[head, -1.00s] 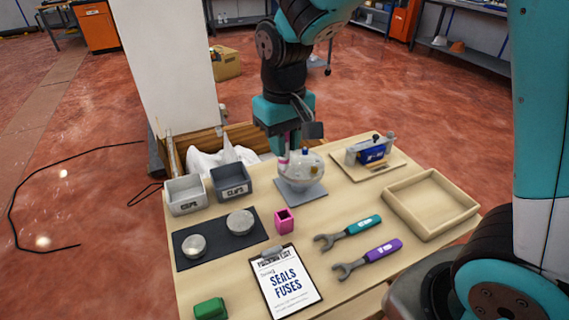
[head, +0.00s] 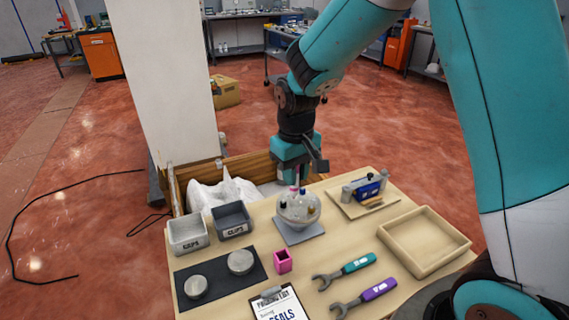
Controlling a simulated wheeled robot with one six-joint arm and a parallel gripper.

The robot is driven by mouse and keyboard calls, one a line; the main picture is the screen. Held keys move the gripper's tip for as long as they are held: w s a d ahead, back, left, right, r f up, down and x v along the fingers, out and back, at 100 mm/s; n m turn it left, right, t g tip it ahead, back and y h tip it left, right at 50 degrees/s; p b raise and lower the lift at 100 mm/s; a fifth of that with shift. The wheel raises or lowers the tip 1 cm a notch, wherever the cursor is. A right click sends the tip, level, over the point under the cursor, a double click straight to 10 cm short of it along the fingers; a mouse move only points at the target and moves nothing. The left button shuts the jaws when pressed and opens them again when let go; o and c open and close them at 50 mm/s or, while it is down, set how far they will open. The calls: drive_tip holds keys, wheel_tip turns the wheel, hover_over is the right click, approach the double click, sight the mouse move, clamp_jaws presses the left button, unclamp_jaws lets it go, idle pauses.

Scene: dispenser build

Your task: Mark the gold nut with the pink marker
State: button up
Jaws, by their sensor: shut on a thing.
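My gripper (head: 296,181) points down over a clear round holder (head: 298,209) on a grey square base. It is shut on a thin upright marker, of which a pink part (head: 293,188) shows at the top of the holder. The lower part of the marker is hard to make out. A small gold piece (head: 311,210), perhaps the gold nut, shows at the holder's right side. Blue and dark pieces show close by. Whether the marker touches any of them I cannot tell.
A pink open box (head: 283,261) stands in front of the holder. Two grey bins (head: 188,233) and a dark mat (head: 219,280) with two round discs are at left. Two wrenches (head: 345,271), a wooden tray (head: 424,241) and a blue device (head: 368,188) are at right.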

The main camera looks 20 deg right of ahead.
drive_tip(key=p, duration=0.4)
hover_over(312, 207)
wheel_tip(312, 207, down, 2)
drive_tip(key=shift+f+b, duration=1.45)
drive_tip(key=shift+f, duration=0.7)
drive_tip(key=shift+f+b, duration=0.45)
drive_tip(key=shift+f, duration=0.3)
drive_tip(key=shift+s+a+f, duration=0.15)
drive_tip(key=shift+s+a, duration=0.3)
drive_tip(key=shift+s, duration=0.15)
drive_tip(key=shift+s+a, duration=0.35)
drive_tip(key=shift+a, duration=0.1)
drive_tip(key=shift+f+b, duration=0.4)
drive_tip(key=shift+f, duration=0.25)
idle(0.9)
drive_tip(key=shift+r, duration=0.1)
drive_tip(key=shift+r+p, duration=2.6)
drive_tip(key=shift+r, duration=0.3)
